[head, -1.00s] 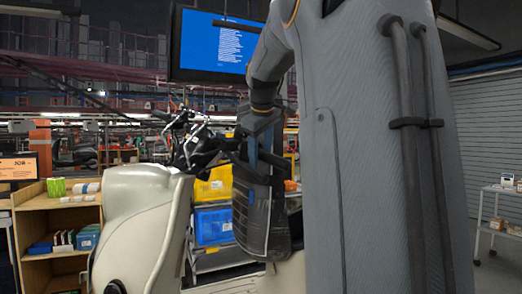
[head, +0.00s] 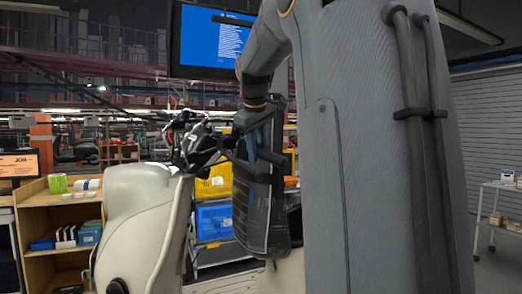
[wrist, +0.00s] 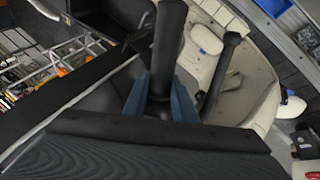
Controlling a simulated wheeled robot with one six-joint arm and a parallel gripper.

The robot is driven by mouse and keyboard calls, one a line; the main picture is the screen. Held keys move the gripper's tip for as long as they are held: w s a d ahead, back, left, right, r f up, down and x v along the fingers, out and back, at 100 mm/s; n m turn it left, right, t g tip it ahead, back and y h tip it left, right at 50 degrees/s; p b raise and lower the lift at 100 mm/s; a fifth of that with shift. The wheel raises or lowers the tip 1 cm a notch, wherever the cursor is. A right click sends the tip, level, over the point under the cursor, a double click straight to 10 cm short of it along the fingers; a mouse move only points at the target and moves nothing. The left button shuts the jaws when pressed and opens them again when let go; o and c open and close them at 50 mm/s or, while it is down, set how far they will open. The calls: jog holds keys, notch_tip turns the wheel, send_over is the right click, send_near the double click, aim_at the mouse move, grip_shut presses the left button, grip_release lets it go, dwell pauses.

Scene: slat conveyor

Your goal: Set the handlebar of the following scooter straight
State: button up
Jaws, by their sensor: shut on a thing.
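The scooter's cream front body (head: 145,215) stands left of centre in the head view. Its dark handlebar (head: 203,148) sits above and to the right of that body, with cables and levers around it. My gripper (head: 252,148) is at the handlebar's right end. In the wrist view, my gripper's two blue fingers (wrist: 160,102) lie on either side of a black handlebar grip (wrist: 169,40) and are shut on it. The cream scooter body (wrist: 205,65) lies beyond the grip. My arm hides part of the scooter's right side.
A wooden shelf (head: 60,203) with small goods stands at the left. Yellow (head: 214,184) and blue (head: 214,222) bins stand behind the scooter. A screen (head: 215,42) hangs above. A white wheeled rack (head: 497,215) stands at the far right.

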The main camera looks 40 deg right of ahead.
jog(key=shift+s+a+r, duration=0.1)
jog(key=shift+a+r, duration=0.2)
jog(key=shift+a, duration=0.2)
jog(key=shift+r+p, duration=0.1)
jog(key=shift+p, duration=0.25)
jog(key=shift+s+a+r+m+g+p, duration=0.15)
jog(key=shift+a+r+m+g+p, duration=0.2)
jog(key=shift+a+p, duration=0.3)
jog(key=shift+s+a+r+m+g+p, duration=0.1)
jog(key=shift+a+r+m+g+p, duration=0.1)
jog(key=shift+a+m+g+p, duration=0.25)
jog(key=shift+a, duration=0.15)
jog(key=shift+s+a+r+m+g+p, duration=0.1)
jog(key=shift+a+r+m+g+p, duration=0.2)
jog(key=shift+a+p, duration=0.45)
jog(key=shift+s+a+r+m+g+p, duration=0.1)
jog(key=shift+a+r+m+g+p, duration=0.1)
jog(key=shift+a+r+p, duration=0.45)
jog(key=shift+f+p, duration=0.2)
jog(key=shift+p, duration=0.1)
